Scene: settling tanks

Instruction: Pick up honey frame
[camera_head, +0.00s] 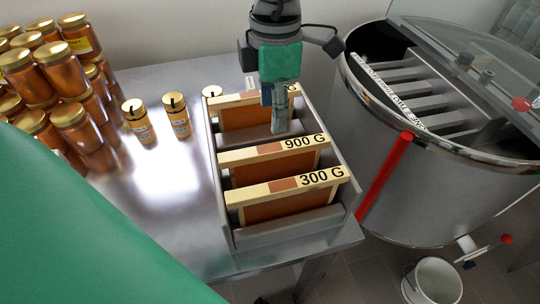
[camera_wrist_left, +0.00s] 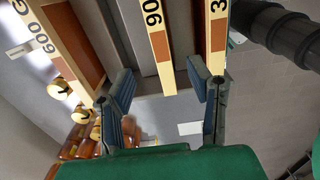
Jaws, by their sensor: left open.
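Three honey frames stand upright in a grey metal box (camera_head: 222,205): the 300 G frame (camera_head: 285,209) in front, the 900 G frame (camera_head: 262,172) in the middle, and a rear frame (camera_head: 235,117) partly behind my gripper. My left gripper (camera_head: 275,115) points down into the gap between the rear and middle frames, from the head view. In the left wrist view the open gripper (camera_wrist_left: 163,80) has the 900 G frame's top bar (camera_wrist_left: 159,44) showing between its fingers. The 600 G frame (camera_wrist_left: 75,45) is left there, the 300 frame (camera_wrist_left: 217,35) near the right finger. Contact cannot be told.
Several honey jars (camera_head: 66,75) crowd the metal table's (camera_head: 165,205) left side. A steel extractor drum (camera_head: 440,190) with a red bar (camera_head: 385,177) stands close right. A white bucket (camera_head: 433,280) is on the floor.

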